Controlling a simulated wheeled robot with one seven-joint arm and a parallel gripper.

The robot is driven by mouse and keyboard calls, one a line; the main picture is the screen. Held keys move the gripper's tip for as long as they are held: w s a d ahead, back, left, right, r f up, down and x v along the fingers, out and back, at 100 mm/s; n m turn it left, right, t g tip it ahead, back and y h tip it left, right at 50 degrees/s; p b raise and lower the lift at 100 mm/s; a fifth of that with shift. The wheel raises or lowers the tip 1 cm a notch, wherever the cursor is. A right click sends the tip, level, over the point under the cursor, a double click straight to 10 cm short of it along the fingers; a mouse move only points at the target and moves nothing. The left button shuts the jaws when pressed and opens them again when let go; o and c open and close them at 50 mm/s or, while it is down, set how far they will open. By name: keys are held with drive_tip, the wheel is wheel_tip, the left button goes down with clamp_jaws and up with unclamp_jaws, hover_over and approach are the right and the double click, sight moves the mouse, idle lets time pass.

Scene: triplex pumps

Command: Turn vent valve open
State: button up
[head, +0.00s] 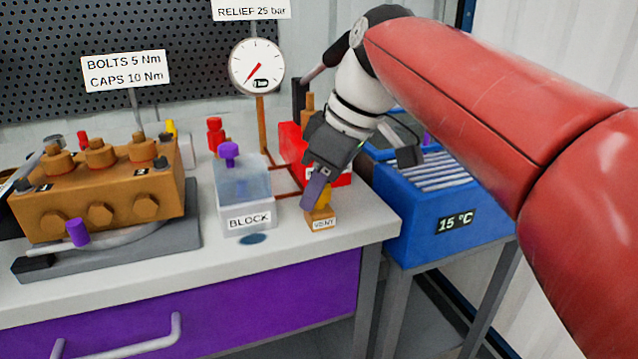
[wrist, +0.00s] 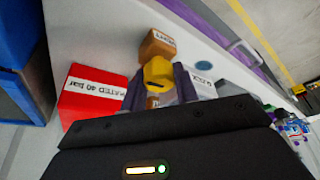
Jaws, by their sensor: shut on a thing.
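The vent valve (head: 320,217) is a small brown block labelled VENT near the front right edge of the bench. Its yellow handle (wrist: 158,73) sits on top of the block, which also shows in the wrist view (wrist: 157,46). My gripper (head: 317,190) reaches down onto the valve from above and behind. Its two dark fingers (wrist: 158,88) are on either side of the yellow handle, shut on it. In the head view the fingers hide most of the handle.
The clear BLOCK box (head: 243,190) with a purple knob stands just left of the valve. A red box (wrist: 90,95) is close on the other side. A gauge (head: 257,66) stands behind. A blue cooler (head: 420,215) is right; a brown pump (head: 100,195) is left.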

drive_tip(key=o, duration=1)
drive_tip(key=shift+r, duration=0.1)
drive_tip(key=v, duration=0.7)
drive_tip(key=shift+d+r, duration=0.15)
drive_tip(key=shift+r, duration=0.1)
drive_tip(key=s+d+f+m+t+h, duration=0.1)
drive_tip(key=s+d+f+m, duration=0.2)
drive_tip(key=f, duration=0.5)
drive_tip(key=s+d+f+m+t+h, duration=0.1)
drive_tip(key=s+d+f+m, duration=0.2)
drive_tip(key=f, duration=0.6)
drive_tip(key=s+d+f+m+t+h, duration=0.1)
drive_tip(key=s+d+f+m+h, duration=0.1)
drive_tip(key=s+f+m, duration=0.4)
drive_tip(key=shift+d+f, duration=0.3)
drive_tip(key=shift+f, duration=0.4)
drive_tip(key=shift+d+f, duration=0.25)
drive_tip(key=shift+f, duration=0.5)
